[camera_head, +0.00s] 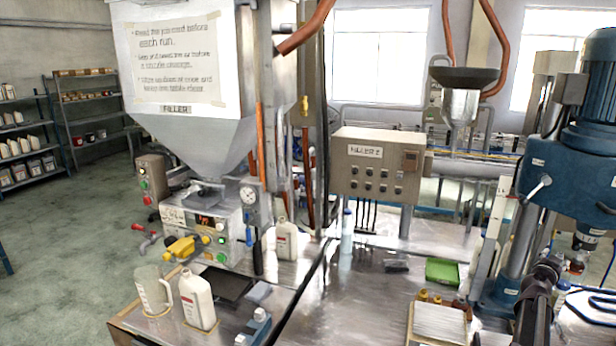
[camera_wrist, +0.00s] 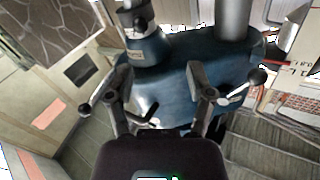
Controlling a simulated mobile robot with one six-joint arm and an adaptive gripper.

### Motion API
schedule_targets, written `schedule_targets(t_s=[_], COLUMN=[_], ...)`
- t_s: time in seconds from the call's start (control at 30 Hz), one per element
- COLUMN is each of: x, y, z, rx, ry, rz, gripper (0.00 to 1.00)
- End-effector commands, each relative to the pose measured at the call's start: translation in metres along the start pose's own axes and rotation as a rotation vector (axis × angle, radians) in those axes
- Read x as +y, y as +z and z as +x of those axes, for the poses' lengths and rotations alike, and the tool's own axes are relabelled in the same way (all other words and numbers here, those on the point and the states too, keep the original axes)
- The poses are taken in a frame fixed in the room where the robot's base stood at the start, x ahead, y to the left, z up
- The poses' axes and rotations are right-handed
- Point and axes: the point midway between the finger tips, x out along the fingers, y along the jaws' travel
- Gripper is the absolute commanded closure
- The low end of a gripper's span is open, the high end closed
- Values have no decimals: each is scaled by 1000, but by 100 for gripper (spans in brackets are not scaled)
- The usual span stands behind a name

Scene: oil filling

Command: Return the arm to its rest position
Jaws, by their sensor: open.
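My gripper (camera_wrist: 156,82) is open in the wrist view, its two dark fingers spread apart with nothing between them. Behind the fingers is the blue body of a machine (camera_wrist: 165,82) with levers ending in black knobs. In the camera_head view, a dark part of my arm (camera_head: 535,310) shows at the lower right, in front of the blue drill-like machine (camera_head: 560,185). I cannot make out the fingers clearly in that view.
A hopper filler (camera_head: 190,95) stands at the left. A jug (camera_head: 150,290) and white bottle (camera_head: 197,300) stand near the table's front; another bottle (camera_head: 286,240) is behind.

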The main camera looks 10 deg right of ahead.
Motion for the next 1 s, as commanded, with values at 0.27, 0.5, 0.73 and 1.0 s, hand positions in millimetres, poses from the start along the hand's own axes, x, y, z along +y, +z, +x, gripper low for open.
schedule_targets(t_s=[0.27, 0.5, 0.73, 1.0], x=[-101, -203, -278, -327], y=[19, 52, 94, 150], z=[-46, -118, -207, -328], rx=[-48, -172, -360, -660], ry=[-273, -575, -826, -1040], rz=[-18, -57, -123, -255], gripper=[31, 31, 31, 31])
